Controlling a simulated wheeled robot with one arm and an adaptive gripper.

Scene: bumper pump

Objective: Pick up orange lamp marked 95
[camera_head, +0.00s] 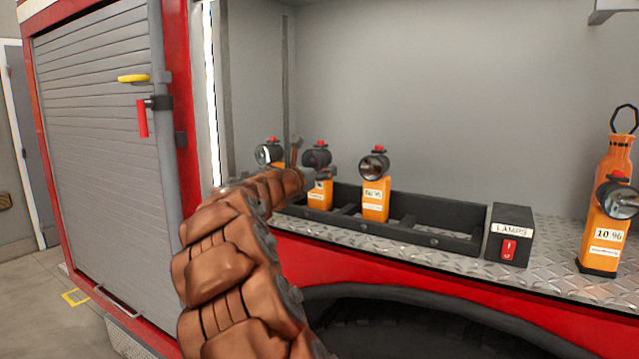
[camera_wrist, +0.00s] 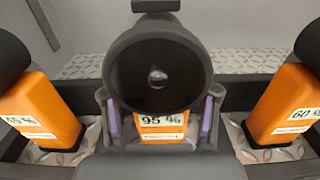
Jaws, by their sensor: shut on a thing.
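The orange lamp marked 95 % (camera_wrist: 162,133) is in the middle of the wrist view, its round dark head (camera_wrist: 157,75) facing the camera. My gripper (camera_wrist: 160,117) is shut on its orange body, with a purple-padded finger on each side. In the head view the same lamp (camera_head: 319,196) is upright at the black rack, the middle one of three lamps. My gripper is mostly hidden there behind my brown arm. The lamp's lower part is hidden in the wrist view, so I cannot tell whether it still rests in the rack.
A lamp marked 60 % (camera_wrist: 285,105) stands close on the right, and another orange lamp (camera_wrist: 41,108) on the left. The black rack (camera_head: 455,240) has free room at its right end. A LAMPS switch box (camera_head: 508,236) and a 10 % lamp (camera_head: 606,236) stand farther right.

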